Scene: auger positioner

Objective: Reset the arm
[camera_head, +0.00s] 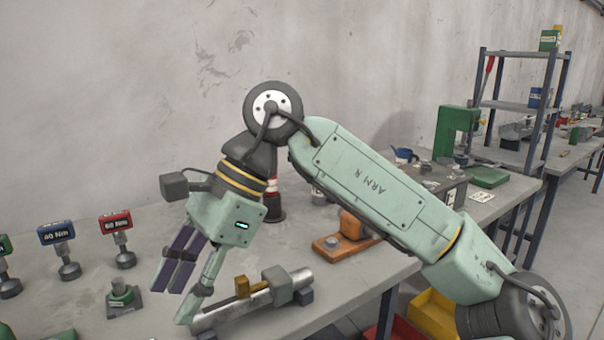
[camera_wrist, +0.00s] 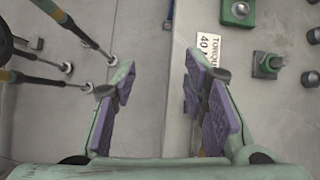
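My arm reaches across the head view, bent at the elbow, with its forearm pointing down over the grey workbench (camera_head: 150,225). Whether the fingertips touch the bench cannot be told.
Torque tools with a blue 40 Nm tag (camera_head: 56,232) and red 60 Nm tag (camera_head: 115,222) stand left. A small green-topped fixture (camera_head: 121,297) is near my gripper. A shelf rack (camera_head: 515,105) stands right. A torque label (camera_wrist: 205,55) lies ahead.

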